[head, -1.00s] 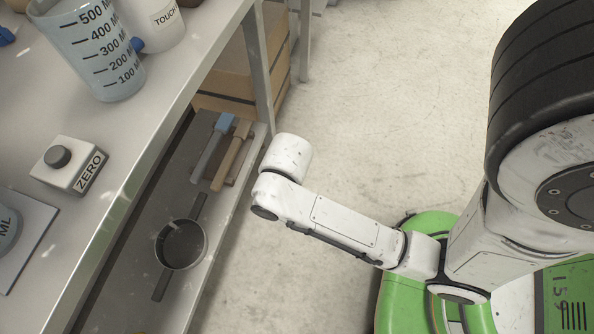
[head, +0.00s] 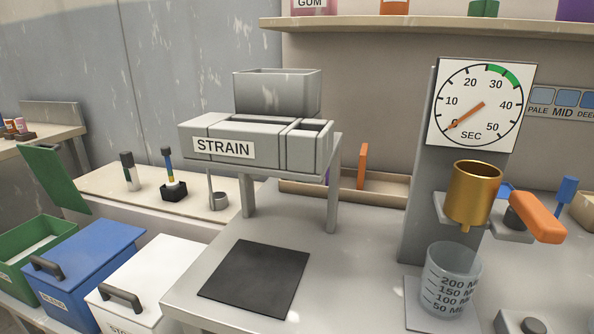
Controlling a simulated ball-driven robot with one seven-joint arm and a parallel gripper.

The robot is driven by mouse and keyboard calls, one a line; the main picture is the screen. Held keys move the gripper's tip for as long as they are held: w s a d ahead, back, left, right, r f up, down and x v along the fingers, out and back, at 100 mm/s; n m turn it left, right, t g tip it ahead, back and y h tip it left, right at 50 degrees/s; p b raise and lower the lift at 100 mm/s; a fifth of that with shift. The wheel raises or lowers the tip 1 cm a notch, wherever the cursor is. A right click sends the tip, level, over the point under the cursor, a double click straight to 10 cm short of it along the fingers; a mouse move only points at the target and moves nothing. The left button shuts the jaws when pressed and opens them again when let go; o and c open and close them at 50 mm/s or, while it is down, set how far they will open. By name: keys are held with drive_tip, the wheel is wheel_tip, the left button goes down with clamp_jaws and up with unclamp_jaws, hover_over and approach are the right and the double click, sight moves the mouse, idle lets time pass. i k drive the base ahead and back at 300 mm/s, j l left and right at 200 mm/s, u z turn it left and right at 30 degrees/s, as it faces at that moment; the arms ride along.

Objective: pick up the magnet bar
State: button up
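I cannot pick out the magnet bar for certain in the head view. A slim upright stick with a blue top and a yellow band (head: 168,162) stands in a small black holder (head: 174,192) on the back-left counter. Neither carries a readable label. My gripper is not in view, so its state does not show.
The grey STRAIN stand (head: 265,148) rises behind a black mat (head: 254,278). A gauge (head: 481,105), brass cup (head: 474,190) and beaker (head: 452,280) stand right. Blue (head: 85,262) and white (head: 150,275) lidded bins stand front left.

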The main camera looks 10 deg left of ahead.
sight(127, 158)
drive_tip(key=u, duration=1.15)
